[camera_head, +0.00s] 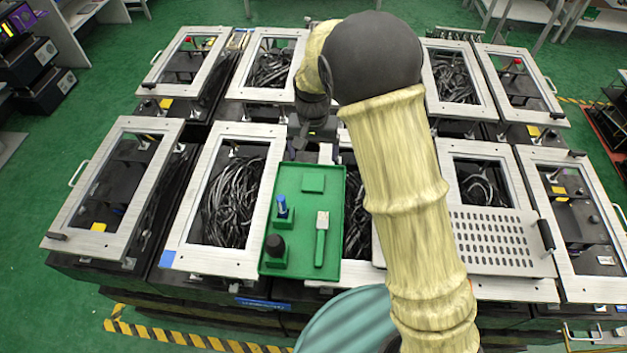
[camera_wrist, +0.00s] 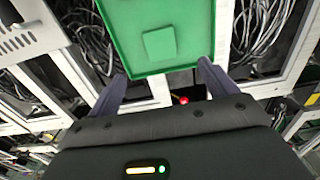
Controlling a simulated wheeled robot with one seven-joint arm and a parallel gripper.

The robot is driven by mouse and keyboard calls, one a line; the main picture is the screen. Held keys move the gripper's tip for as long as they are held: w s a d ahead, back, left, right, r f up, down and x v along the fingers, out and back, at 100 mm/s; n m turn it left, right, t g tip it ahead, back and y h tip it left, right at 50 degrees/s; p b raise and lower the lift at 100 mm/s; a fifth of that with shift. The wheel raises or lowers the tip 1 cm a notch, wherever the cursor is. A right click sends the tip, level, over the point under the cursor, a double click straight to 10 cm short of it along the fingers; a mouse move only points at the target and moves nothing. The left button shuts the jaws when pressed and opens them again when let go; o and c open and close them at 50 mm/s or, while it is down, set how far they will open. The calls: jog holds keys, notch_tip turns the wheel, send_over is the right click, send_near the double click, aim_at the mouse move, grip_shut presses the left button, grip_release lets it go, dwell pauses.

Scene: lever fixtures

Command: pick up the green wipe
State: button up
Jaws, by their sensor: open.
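The green wipe (camera_head: 313,183) is a small flat square lying near the far end of the green tray (camera_head: 333,232). In the wrist view the wipe (camera_wrist: 159,44) lies on the tray (camera_wrist: 122,40), beyond my fingertips and between their lines. My gripper (camera_wrist: 160,72) is open and empty, its two dark fingers spread wide.
The tray also holds a blue-topped item (camera_head: 282,207), a black-topped item (camera_head: 275,245) and a scraper-like tool (camera_head: 321,238). A perforated metal plate (camera_head: 497,240) with a black handle lies to the right. Framed cabinets with cables (camera_head: 232,201) surround the tray.

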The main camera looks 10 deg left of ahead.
jog(key=p, duration=0.2)
send_over(313, 183)
notch_tip(313, 183, down, 7)
jog(key=shift+f+p, duration=1.3)
jog(key=shift+f, duration=1.3)
jog(key=shift+c, duration=0.3)
jog(key=c, duration=1.1)
jog(key=shift+r, duration=0.2)
notch_tip(313, 183, up, 10)
jog(key=b, duration=0.3)
jog(key=shift+f, duration=0.15)
